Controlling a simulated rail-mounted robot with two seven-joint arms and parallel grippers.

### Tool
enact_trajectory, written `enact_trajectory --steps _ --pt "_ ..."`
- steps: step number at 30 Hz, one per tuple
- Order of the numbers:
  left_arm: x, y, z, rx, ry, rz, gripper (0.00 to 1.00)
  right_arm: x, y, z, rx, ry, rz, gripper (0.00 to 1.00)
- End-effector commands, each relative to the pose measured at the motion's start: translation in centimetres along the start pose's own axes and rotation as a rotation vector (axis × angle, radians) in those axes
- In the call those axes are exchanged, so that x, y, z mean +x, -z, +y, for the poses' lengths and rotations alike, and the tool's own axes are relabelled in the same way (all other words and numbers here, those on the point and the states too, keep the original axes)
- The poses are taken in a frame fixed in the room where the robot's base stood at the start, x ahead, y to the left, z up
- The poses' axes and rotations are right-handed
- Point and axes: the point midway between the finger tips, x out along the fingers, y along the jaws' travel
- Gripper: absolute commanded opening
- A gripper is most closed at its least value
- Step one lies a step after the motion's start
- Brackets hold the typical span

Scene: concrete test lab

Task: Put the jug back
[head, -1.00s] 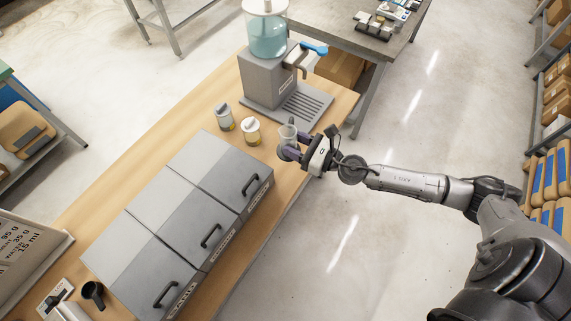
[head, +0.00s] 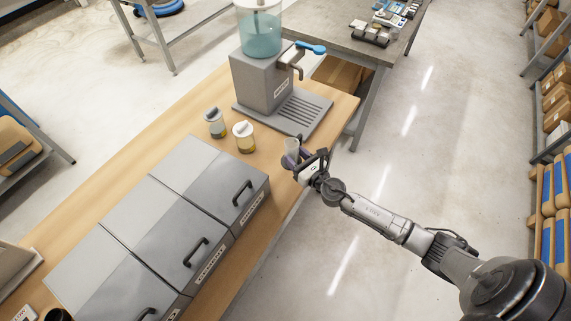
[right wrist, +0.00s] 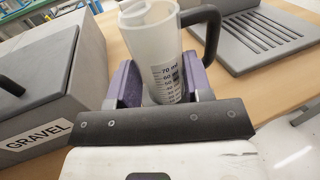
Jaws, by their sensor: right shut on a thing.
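The jug (right wrist: 150,45) is a small clear-whitish measuring jug with dark millilitre marks and a dark handle on its right side in the right wrist view. In the head view the jug (head: 291,148) is upright near the bench's front edge. My right gripper (head: 296,161) is shut on it; its purple finger pads (right wrist: 160,88) press the jug from both sides. Whether the jug's base touches the bench cannot be told, as the gripper hides it. My left gripper is not in view.
A dispenser (head: 262,82) with a blue-lever tap and slatted drip tray (head: 300,112) stands behind the jug. Grey handled bins (head: 205,190), one labelled GRAVEL in the wrist view, fill the nearer bench (head: 120,165).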

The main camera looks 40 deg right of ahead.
Motion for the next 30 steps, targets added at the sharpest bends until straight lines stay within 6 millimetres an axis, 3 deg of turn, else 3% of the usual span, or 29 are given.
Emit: enact_trajectory --steps 3,9,17,25,30 --pt "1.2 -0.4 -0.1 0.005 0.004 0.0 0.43 2.1 1.5 0.3 0.002 0.0 -0.001 0.17" --pt "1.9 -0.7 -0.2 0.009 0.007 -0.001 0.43 3.9 2.5 0.6 0.0 0.0 -0.001 0.17" --pt "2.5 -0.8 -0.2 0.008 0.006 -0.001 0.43 4.3 3.3 0.7 0.0 -0.001 0.0 0.17" --pt "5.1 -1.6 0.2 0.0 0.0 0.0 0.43 4.2 6.5 0.7 -0.001 0.0 0.0 0.17" --pt "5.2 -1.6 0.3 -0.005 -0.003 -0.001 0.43 4.3 6.6 0.6 0.0 0.0 0.0 0.17"
